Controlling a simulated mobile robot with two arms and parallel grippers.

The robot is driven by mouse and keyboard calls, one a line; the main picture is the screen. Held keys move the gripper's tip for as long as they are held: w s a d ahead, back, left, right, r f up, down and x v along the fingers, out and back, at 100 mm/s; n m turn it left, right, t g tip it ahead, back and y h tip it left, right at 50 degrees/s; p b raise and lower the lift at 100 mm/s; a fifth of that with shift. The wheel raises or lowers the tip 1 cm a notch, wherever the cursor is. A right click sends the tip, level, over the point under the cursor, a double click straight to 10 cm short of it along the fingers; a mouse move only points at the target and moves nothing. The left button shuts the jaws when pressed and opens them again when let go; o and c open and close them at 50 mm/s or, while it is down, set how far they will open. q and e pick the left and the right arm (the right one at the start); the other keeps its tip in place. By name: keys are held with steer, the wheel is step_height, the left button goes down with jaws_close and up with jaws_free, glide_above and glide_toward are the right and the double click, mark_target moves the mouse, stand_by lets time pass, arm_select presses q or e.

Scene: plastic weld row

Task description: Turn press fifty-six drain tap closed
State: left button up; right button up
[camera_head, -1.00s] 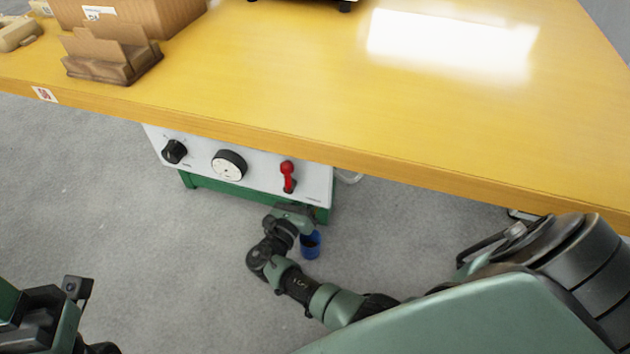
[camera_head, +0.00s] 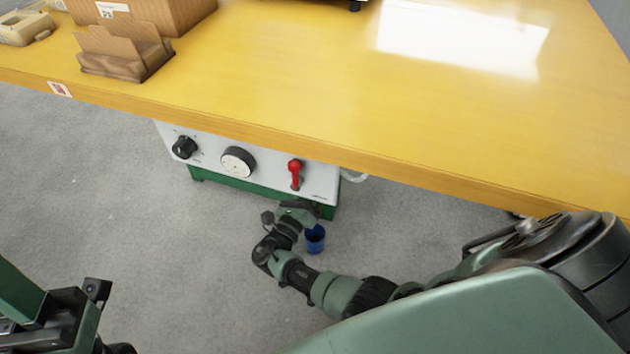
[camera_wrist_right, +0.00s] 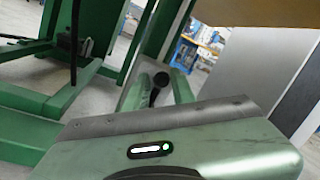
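The press's white panel (camera_head: 215,160) sits under the yellow bench edge. My right gripper (camera_head: 300,209) is low in front of the panel, below the red lever. In the right wrist view its two green fingers (camera_wrist_right: 156,88) stand apart, with a dark knob-ended handle (camera_wrist_right: 158,88) showing between them, apparently ungripped. Part of my left gripper (camera_head: 75,315) shows at lower left, fingertips hidden.
The yellow bench (camera_head: 330,80) overhangs the panel and holds cardboard boxes (camera_head: 125,52) at left. Green frame legs (camera_wrist_right: 60,95) show in the right wrist view. The grey floor left of the panel is clear.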

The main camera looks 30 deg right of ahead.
steer(key=shift+o, duration=1.3)
steer(key=shift+s+d+f, duration=0.2)
steer(key=shift+w+r, duration=0.1)
steer(key=shift+a, duration=0.1)
steer(key=v, duration=0.7)
steer(key=shift+s+a, duration=0.25)
steer(key=shift+a, duration=0.05)
steer(key=shift+c, duration=0.2)
